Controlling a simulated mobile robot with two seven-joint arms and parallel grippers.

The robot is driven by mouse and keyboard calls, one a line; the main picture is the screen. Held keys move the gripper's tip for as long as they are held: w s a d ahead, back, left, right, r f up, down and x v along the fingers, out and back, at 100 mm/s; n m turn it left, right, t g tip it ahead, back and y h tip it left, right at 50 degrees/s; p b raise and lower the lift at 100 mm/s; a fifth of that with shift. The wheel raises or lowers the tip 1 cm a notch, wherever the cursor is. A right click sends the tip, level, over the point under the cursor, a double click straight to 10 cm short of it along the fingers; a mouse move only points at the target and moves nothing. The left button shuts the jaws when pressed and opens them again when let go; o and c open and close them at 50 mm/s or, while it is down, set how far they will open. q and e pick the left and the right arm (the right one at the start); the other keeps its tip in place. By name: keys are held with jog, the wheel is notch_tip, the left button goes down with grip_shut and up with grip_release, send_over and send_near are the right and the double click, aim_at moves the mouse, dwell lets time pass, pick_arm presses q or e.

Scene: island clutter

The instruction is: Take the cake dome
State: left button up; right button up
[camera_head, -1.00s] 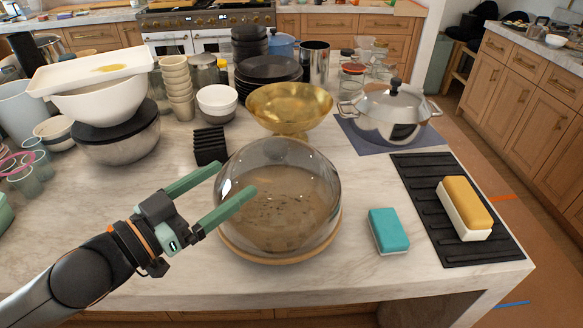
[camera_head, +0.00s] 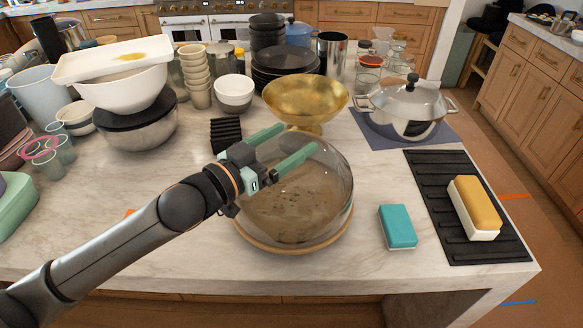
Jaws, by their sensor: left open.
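The cake dome (camera_head: 320,195) is a large clear glass cover on a round wooden base (camera_head: 296,247), standing on the marble island near its front edge. My left gripper (camera_head: 299,142) reaches in from the left, with its two green fingers open over the upper part of the dome. The dome's top and any knob are partly hidden behind the fingers. I cannot tell whether the fingers touch the glass. My right gripper is not in view.
A gold bowl (camera_head: 304,98) stands just behind the dome and a black slotted rack (camera_head: 226,134) behind its left side. A teal sponge-like block (camera_head: 398,227) and a black mat (camera_head: 433,182) lie to the right. The counter (camera_head: 120,220) at front left is mostly clear.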

pick_arm(q)
jog(key=shift+w+d, duration=0.35)
jog(key=shift+d, duration=0.1)
grip_shut()
dwell(0.5)
jog(key=shift+r, duration=0.1)
